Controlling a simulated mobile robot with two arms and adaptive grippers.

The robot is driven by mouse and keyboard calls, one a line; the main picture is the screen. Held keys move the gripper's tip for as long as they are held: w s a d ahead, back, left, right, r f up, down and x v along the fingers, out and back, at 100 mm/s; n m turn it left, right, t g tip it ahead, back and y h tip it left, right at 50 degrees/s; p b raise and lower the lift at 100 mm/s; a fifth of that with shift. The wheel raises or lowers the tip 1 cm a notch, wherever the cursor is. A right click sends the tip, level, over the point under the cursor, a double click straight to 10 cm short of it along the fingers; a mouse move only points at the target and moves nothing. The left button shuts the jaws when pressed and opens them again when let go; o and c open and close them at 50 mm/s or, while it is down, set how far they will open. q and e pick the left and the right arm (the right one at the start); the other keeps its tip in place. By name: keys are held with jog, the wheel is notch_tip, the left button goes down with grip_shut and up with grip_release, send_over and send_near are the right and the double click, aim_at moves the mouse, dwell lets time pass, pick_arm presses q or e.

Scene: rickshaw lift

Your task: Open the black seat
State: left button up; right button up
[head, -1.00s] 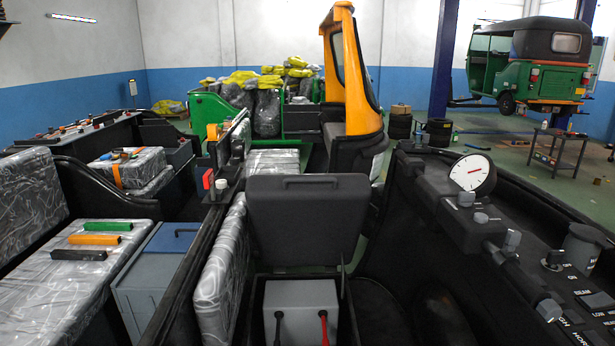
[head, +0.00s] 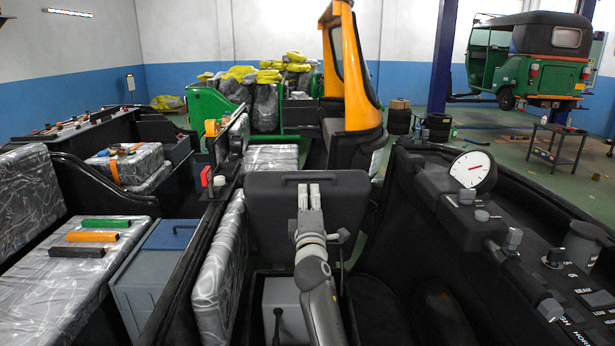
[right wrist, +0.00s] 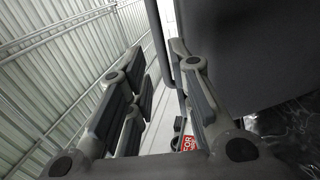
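The black seat (head: 268,222) stands raised, nearly upright, in the middle of the head view, with a dark handle (head: 300,177) along its top edge. My right gripper (head: 309,197) is in front of the seat, with its fingers pointing up towards the handle. In the right wrist view the right gripper (right wrist: 158,95) has its fingers apart. A dark bar (right wrist: 157,40) shows beyond and between them, near the right finger; I cannot tell whether they touch. The dark seat surface (right wrist: 255,50) fills the right of that view. My left gripper is not in view.
A grey box (head: 283,300) with a dark cable sits in the compartment below the seat, partly hidden by my arm. A dashboard with a white gauge (head: 473,170) is at the right. Silver-covered seats (head: 60,285) and a grey-blue box (head: 150,290) are at the left.

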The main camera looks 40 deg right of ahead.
aim_at(307, 177)
jog(key=x, duration=0.8)
jog(key=shift+w+d, duration=0.15)
jog(key=shift+w, duration=0.05)
grip_shut()
